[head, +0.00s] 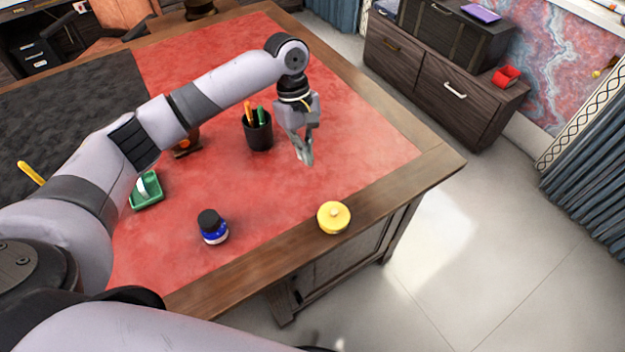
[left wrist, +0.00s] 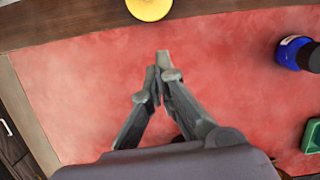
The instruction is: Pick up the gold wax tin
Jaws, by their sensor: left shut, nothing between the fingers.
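The gold wax tin (head: 333,218) is a round yellow tin with a small knob on its lid. It sits on the wooden border at the desk's near edge. It also shows at the top of the left wrist view (left wrist: 150,8), partly cut off by the frame. My left gripper (head: 305,160) points down over the red desk surface, farther back than the tin and apart from it. In the left wrist view its fingertips (left wrist: 158,75) are together with nothing between them. My right gripper does not show.
A blue ink bottle with a black cap (head: 213,228) stands left of the tin. A green tray (head: 147,193) lies beyond it. A black pen cup (head: 258,133) stands just left of my left gripper. The red desk surface (head: 275,195) between gripper and tin is clear.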

